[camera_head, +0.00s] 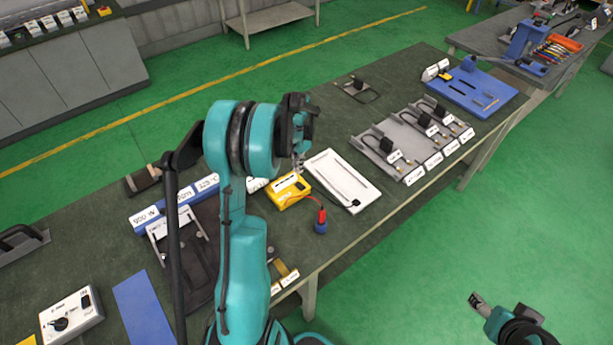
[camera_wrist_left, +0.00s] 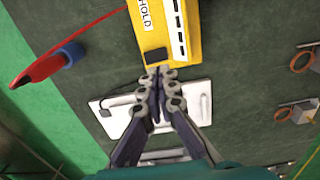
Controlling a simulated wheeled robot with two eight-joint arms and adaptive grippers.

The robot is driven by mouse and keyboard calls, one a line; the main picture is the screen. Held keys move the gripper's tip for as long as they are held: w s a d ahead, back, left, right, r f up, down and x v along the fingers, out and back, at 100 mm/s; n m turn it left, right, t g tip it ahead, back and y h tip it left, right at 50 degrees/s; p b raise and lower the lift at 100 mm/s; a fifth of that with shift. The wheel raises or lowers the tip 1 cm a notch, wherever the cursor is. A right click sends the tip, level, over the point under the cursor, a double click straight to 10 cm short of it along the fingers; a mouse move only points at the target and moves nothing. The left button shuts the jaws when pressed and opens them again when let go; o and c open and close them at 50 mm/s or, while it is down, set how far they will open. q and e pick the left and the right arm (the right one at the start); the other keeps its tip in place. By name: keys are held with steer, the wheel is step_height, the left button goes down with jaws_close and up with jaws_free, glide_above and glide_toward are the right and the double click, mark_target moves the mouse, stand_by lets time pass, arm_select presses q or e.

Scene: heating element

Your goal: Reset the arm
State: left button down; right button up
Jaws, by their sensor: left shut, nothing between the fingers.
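My left arm reaches in over the table from the left in the head view. Its gripper (camera_head: 298,165) points down beside a yellow meter (camera_head: 287,191). In the left wrist view the fingers (camera_wrist_left: 158,72) are together and empty, in front of the lower edge of the yellow meter (camera_wrist_left: 182,30), which has a HOLD label. I cannot tell whether they touch it. My right gripper (camera_head: 477,299) hangs over the green floor, clear of the table; its jaw opening is too small to judge.
A grey rack (camera_head: 370,150) with black parts and a blue tray (camera_head: 497,92) lie farther right. Dark table surface is free between them.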

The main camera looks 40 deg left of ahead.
arm_select(q)
steer(key=s+d+r+n+t+b, duration=0.1)
steer(key=s+d+r+b, duration=0.1)
steer(key=d+r, duration=0.35)
steer(key=s+d+r+t+b, duration=0.2)
steer(key=s+d, duration=0.1)
steer(key=d, duration=0.5)
steer(key=s+d+f+n+t+b, duration=0.2)
steer(key=s+d+t+b, duration=0.2)
steer(key=s+d, duration=0.7)
steer(key=shift+s+d+f+b, duration=0.2)
steer(key=shift+s+d+b, duration=0.15)
steer(key=shift+d+b, duration=0.35)
